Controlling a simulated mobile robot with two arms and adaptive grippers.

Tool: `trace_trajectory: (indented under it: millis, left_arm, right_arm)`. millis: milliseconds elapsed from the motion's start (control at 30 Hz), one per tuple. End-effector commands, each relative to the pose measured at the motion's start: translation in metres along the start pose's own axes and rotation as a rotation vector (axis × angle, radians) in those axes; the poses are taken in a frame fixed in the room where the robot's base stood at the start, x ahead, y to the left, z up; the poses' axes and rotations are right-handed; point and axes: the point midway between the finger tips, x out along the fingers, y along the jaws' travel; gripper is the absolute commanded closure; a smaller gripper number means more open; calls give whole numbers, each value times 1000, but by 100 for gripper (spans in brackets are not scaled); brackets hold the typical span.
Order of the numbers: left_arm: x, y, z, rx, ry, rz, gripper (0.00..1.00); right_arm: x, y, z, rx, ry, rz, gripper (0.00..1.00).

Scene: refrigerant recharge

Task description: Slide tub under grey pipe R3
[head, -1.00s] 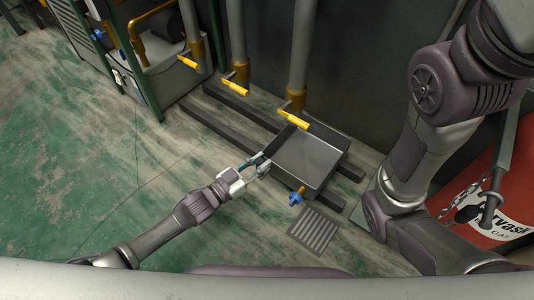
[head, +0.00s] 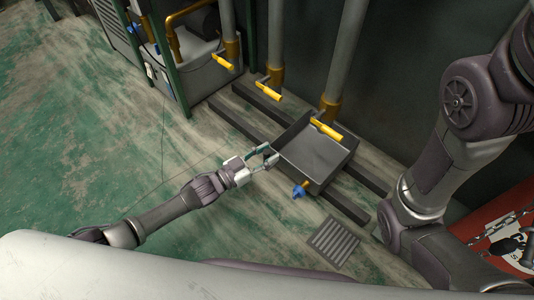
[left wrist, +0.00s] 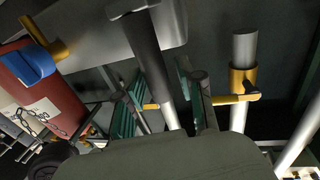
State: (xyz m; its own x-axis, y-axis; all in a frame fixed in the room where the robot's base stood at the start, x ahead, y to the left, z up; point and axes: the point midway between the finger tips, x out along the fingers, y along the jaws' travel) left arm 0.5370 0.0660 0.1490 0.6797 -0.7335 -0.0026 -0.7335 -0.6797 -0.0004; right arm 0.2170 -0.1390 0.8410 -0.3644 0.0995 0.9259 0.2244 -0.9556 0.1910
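The dark grey open tub (head: 313,158) lies on the floor rails at the foot of the rightmost grey pipe (head: 345,60). That pipe's yellow valve handle (head: 327,130) hangs over the tub's back part. A blue tap (head: 299,191) sticks out of the tub's front side, and a blue handle (left wrist: 28,65) shows in the left wrist view. My left gripper (head: 267,156) is at the tub's left rim, its fingers on either side of the wall, seemingly shut on it. The exact contact is hard to see. My right arm shows at the right; its gripper is out of view.
Two more grey pipes with yellow handles (head: 268,91) (head: 222,63) stand to the left. Dark rails (head: 240,118) cross the floor. A floor grate (head: 333,241) lies in front of the tub. A red tank (head: 510,230) is at the right. The green floor at left is clear.

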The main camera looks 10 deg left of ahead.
Motion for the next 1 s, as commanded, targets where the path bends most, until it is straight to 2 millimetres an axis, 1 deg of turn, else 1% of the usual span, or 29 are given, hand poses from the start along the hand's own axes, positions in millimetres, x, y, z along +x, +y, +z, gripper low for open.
trace_trajectory:
  millis: [300,367,433,567,800,900,1000]
  left_arm:
    - [0,1,-1,-1,2,1,52]
    - [-2,1,0,-1,1,1,52]
    - [-9,0,0,0,0,0,52]
    - [-32,1,1,-1,-2,0,52]
    - [-84,1,1,-1,-2,0,52]
    - [-100,1,0,-1,-2,1,52]
    - [-112,0,0,-1,0,0,52]
  right_arm:
    - [-1,0,3,1,-9,3,37]
    - [-1,0,3,1,-9,3,37]
    - [-1,0,3,1,-7,3,37]
    - [-1,0,2,1,-5,2,37]
    - [0,0,1,1,-3,1,37]
    - [0,0,1,1,-3,1,37]
    - [0,0,1,1,-2,1,37]
